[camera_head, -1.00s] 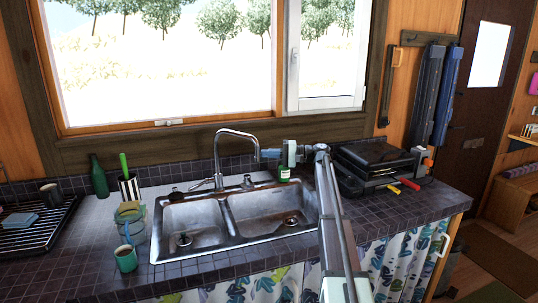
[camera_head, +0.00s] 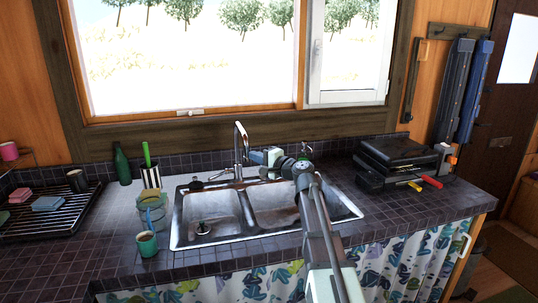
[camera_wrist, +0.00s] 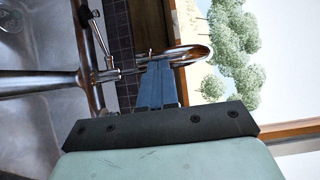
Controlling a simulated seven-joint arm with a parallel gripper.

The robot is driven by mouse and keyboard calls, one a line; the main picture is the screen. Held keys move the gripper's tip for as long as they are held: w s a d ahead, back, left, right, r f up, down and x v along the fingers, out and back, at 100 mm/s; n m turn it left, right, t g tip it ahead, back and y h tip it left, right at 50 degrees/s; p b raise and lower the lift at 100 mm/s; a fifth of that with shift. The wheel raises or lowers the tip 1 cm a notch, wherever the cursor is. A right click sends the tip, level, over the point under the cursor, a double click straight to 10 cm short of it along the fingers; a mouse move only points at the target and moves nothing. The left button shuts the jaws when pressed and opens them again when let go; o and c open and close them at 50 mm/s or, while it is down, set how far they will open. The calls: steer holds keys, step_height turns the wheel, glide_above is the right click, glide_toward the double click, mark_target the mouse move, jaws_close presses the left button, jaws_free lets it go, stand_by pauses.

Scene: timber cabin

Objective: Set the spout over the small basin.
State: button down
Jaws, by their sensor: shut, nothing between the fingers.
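The chrome tap with its arched spout (camera_head: 241,138) stands behind the double sink. In the head view the arch looks narrow and points roughly forward, near the divider between the basins. The narrower left basin (camera_head: 209,217) has a drain fitting; the wider right basin (camera_head: 268,199) is partly hidden by my arm. My gripper (camera_head: 252,157) is shut and empty, just right of the spout. In the wrist view the closed blue-grey fingers (camera_wrist: 157,62) overlap the spout pipe (camera_wrist: 195,53); contact cannot be told for certain.
A dish rack (camera_head: 50,222) is farther left. A black grill-like appliance (camera_head: 400,160) stands to the right. The window (camera_head: 190,60) is behind.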

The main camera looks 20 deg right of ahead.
steer(key=w+a+h, duration=0.1)
steer(key=a, duration=1.1)
steer(key=shift+w+m+t, duration=0.25)
steer(key=shift+m+t, duration=0.05)
steer(key=shift+m, duration=0.1)
steer(key=shift+a, duration=0.3)
steer(key=shift+d+r, duration=0.1)
steer(key=a+v, duration=0.1)
steer(key=v, duration=1.2)
steer(key=shift+s, duration=0.6)
